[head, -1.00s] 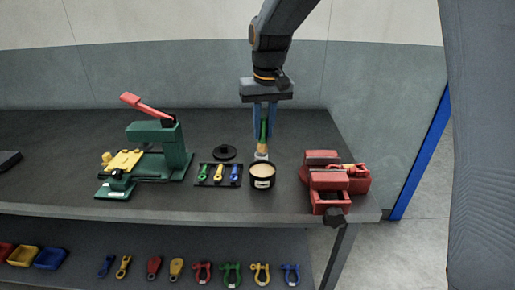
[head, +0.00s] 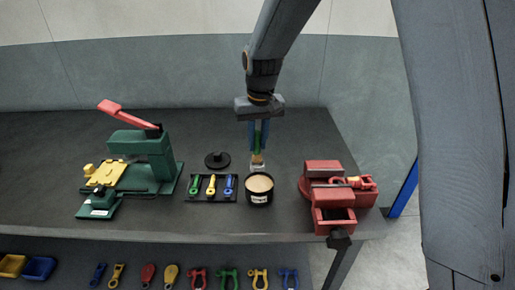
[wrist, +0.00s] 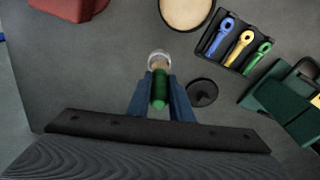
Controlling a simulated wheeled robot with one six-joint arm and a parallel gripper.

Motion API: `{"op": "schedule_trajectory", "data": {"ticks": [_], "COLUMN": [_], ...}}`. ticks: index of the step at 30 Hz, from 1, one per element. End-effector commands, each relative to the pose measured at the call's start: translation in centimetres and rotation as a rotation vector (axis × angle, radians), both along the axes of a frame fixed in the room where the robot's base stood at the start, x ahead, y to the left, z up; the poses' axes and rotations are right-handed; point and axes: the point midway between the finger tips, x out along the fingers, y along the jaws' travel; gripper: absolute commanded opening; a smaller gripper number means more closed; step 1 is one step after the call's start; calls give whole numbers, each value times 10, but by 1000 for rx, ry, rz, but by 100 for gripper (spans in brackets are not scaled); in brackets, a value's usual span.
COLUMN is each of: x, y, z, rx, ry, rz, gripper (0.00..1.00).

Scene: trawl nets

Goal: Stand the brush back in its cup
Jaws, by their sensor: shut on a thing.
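The brush has a green handle (wrist: 159,90) and a paler tan lower end (head: 257,158). My gripper (head: 259,147) is shut on the green handle and holds the brush upright, tan end down. The small pale cup (wrist: 158,54) stands on the bench below it, behind the black tub. In the wrist view the cup's rim shows around the brush's lower end. The brush end is at the cup's mouth or inside it; I cannot tell how deep. My gripper's fingers (wrist: 160,100) are on either side of the handle, near the cup.
A black tub (head: 259,200) with cream contents stands just in front. A black lid (head: 217,160) and a tray (head: 211,198) of coloured fittings are to the left, with a green press (head: 140,155) beyond. A red vise (head: 328,195) stands at the right.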

Motion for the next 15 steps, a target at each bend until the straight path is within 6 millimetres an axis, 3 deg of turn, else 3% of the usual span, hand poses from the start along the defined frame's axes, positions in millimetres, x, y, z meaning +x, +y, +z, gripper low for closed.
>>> {"op": "schedule_trajectory", "data": {"ticks": [6,15], "x": [-1,0], "y": [-2,-2], "z": [-28,-32], "rx": [-1,0], "ry": [4,0], "rz": [-2,-4], "gripper": [0,0]}}
